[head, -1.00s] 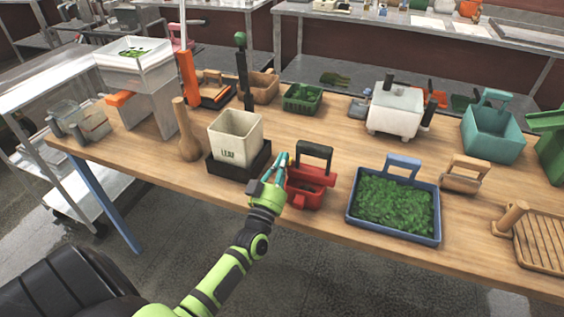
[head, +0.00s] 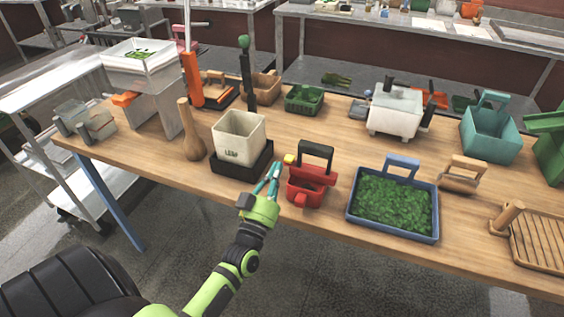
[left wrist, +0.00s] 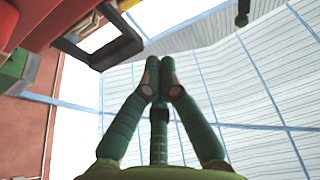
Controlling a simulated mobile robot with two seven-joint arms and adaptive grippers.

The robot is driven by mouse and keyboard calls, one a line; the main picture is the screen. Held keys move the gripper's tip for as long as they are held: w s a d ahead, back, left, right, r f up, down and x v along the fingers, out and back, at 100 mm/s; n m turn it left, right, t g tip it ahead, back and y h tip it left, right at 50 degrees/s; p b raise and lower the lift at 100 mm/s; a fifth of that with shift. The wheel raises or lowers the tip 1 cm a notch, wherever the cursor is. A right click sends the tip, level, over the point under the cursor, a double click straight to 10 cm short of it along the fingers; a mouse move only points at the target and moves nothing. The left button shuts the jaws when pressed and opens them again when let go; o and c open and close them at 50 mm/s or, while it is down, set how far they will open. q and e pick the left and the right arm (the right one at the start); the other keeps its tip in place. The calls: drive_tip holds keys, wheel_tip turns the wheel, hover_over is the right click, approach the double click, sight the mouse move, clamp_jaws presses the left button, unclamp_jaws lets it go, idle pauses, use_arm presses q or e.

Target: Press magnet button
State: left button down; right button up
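A red device (head: 311,182) with a black handle (head: 315,151) stands near the front edge of the table. A small yellow piece (head: 290,159) shows at its upper left; I cannot tell if it is the magnet button. My left gripper (head: 272,170) is just left of the red device, apart from it in the picture and below the yellow piece. In the left wrist view its fingertips (left wrist: 160,75) meet with nothing between them. Red and black parts, likely the device (left wrist: 105,35), fill that view's upper left. My right gripper is not in view.
A cream bin (head: 239,137) in a black tray (head: 230,165) stands left of my gripper. A blue tray of green pieces (head: 352,208) is right of the red device. A wooden pestle-like piece (head: 190,140) stands further left. Bare table lies behind the red device.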

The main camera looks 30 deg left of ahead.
use_arm(q)
drive_tip(key=v, duration=0.3)
drive_tip(key=shift+s+b, duration=0.35)
drive_tip(key=shift+b, duration=0.05)
drive_tip(key=shift+w, duration=0.1)
drive_tip(key=shift+d, duration=0.1)
